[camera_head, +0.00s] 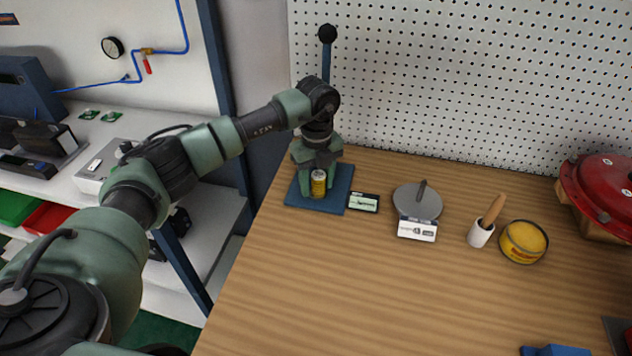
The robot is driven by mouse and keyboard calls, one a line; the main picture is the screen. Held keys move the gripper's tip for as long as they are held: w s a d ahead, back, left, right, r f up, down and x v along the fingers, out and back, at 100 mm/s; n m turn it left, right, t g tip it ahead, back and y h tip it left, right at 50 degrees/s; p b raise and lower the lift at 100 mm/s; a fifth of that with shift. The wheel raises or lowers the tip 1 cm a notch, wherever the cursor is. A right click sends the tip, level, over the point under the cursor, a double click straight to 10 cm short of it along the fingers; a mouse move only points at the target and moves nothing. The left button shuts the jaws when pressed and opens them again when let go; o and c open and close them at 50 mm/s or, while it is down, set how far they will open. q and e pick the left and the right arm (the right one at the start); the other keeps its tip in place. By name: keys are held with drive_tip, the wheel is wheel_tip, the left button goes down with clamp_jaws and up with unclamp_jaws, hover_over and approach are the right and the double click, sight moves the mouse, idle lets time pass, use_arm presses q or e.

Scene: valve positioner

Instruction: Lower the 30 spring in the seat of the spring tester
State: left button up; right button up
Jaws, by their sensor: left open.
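The spring tester has a blue base (343,188) at the back left of the wooden bench, and its black-knobbed lever (327,34) rises behind my arm. A yellow spring (318,184) stands upright over the base. My left gripper (318,181) points down at the tester. Its jaws are open, with one finger on each side of the spring. The seat under the spring is hidden, so I cannot tell how the spring rests in it. My left arm hides much of the tester's column. My right gripper is not in view.
A small display (363,202) sits beside the base. To its right are a round grey plate on a scale (417,202), a wooden-handled brush in a white holder (480,235) and a yellow tin (523,242). A red housing (603,190) is far right.

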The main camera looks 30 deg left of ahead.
use_arm(q)
drive_tip(key=shift+w+r, duration=0.1)
drive_tip(key=shift+r, duration=0.05)
wheel_tip(320, 180, up, 6)
drive_tip(key=shift+r+b, duration=0.15)
drive_tip(key=shift+b, duration=0.25)
drive_tip(key=shift+r, duration=0.7)
